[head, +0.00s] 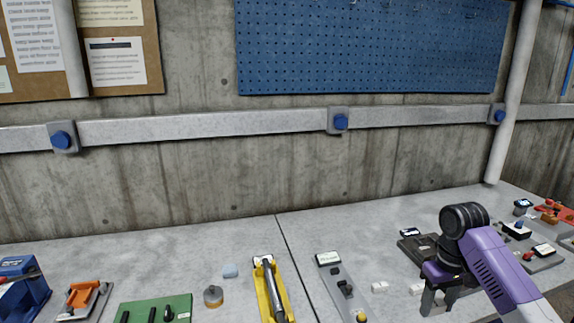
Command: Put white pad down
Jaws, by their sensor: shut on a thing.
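My gripper (437,304) points down over the right part of the grey workbench (330,235), its fingers low over the bench top. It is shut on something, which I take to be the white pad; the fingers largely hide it. A small white block (417,289) shows just left of the fingers, and another white block (379,287) lies farther left on the bench. I cannot tell whether the held thing touches the bench.
A dark device (418,247) stands behind my gripper. The back strip of bench is mostly clear.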

